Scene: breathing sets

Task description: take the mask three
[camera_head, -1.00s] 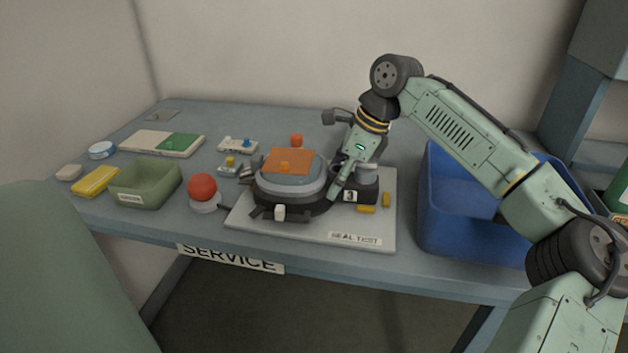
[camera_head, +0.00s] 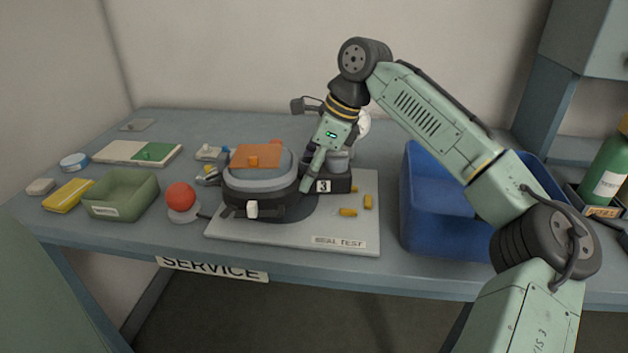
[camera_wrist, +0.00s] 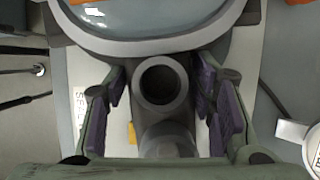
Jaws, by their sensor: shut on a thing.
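Mask three (camera_head: 262,178) has a dark body, a grey rim and an orange top, with a "3" tag on its dark right part. It is just above the grey SEAL TEST board (camera_head: 275,238), over a dark round pad (camera_head: 298,207). My gripper (camera_head: 308,186) is shut on the mask from its right side. In the wrist view, my gripper's purple pads (camera_wrist: 163,110) flank the mask's grey round port (camera_wrist: 160,82). The mask's curved window fills the top of that view. The exact contact is hard to see.
A blue bin (camera_head: 435,225) stands right of the board. Small yellow pieces (camera_head: 348,212) lie on the board. A red ball on a base (camera_head: 181,197), a green tray (camera_head: 120,196) and a yellow block (camera_head: 68,195) are at left. A green bottle (camera_head: 608,170) stands far right.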

